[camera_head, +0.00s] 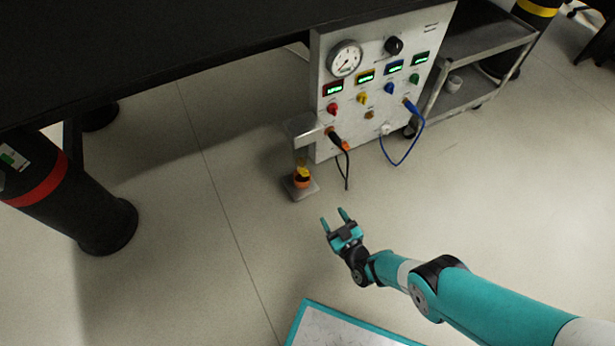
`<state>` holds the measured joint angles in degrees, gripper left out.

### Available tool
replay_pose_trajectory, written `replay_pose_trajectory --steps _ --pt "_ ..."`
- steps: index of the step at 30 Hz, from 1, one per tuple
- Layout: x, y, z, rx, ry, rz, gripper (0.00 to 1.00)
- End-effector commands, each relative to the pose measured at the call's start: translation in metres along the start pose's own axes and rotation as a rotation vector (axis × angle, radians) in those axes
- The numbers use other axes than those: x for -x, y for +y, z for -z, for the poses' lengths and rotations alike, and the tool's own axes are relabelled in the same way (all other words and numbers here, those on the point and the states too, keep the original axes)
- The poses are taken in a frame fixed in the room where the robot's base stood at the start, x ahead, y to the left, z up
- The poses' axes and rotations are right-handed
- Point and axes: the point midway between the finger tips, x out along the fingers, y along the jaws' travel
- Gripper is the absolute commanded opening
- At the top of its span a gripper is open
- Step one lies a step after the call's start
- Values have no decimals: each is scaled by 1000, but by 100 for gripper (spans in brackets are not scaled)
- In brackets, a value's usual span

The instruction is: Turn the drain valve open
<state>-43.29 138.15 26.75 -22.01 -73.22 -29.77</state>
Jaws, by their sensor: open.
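A grey instrument panel (322,75) stands upright under the black bench top. It carries a red knob (332,108), a yellow knob (362,98), a blue knob (389,88), a green knob (414,79) and a larger black knob (393,46). A small metal stand (304,189) at its lower left holds an orange and yellow piece (302,176). I cannot tell for sure which of these is the drain valve. My gripper (333,216) is open and empty, in front of the panel and apart from everything, with its fingers pointing toward the panel.
A round gauge (345,58) and several small displays sit on the panel. A black cable (346,170) and a blue cable (404,160) hang in front of it. A shelved cart (480,60) stands to the right. A black cylinder with a red band (45,190) stands left. Floor between is clear.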

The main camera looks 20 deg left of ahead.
Motion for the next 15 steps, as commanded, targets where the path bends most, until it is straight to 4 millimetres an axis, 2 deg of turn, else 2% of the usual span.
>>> replay_pose_trajectory --steps 2,5,15 --pt "3 -3 -3 2 11 -1 54" --pt "-4 -4 -5 3 14 -2 54" --pt "-54 -5 -8 2 13 0 54"
